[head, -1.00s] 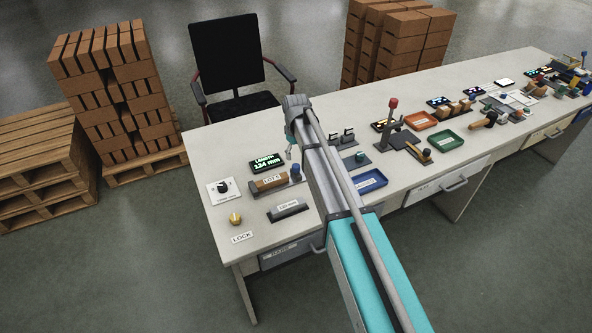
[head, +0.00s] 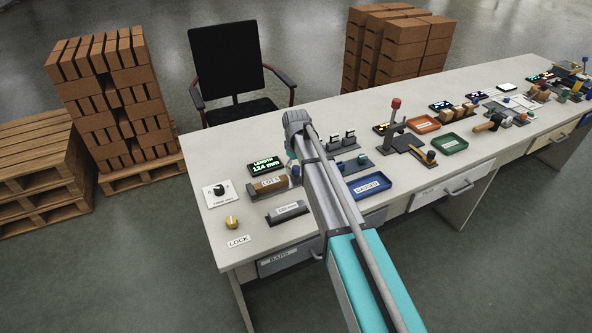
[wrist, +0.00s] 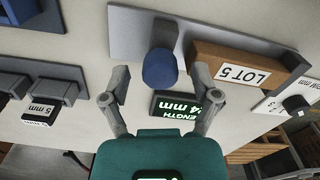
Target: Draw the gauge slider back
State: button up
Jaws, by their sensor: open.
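The length gauge has a grey rail (wrist: 135,40) with a brown brick labelled LOT 5 (wrist: 225,65) against it. The gauge slider has a blue round knob (wrist: 160,68), which stands beside the brick's end. In the head view the knob (head: 296,171) shows just left of my arm, and the brick (head: 268,184) lies left of it. The gauge display (head: 267,165) reads LENGTH and a value in mm. My gripper (wrist: 158,82) is open, with one finger on each side of the knob in the wrist view. Contact cannot be told. My arm hides most of the gripper in the head view.
A dial plate (head: 219,193), a yellow knob (head: 232,222) and a small grey block (head: 288,211) lie near the gauge. A blue tray (head: 370,186) sits right of my arm. Several fixtures line the table's right part.

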grip_shut()
jog(key=shift+w+d, duration=0.2)
jog(key=shift+d, duration=0.2)
dwell(0.4)
grip_release()
dwell(0.3)
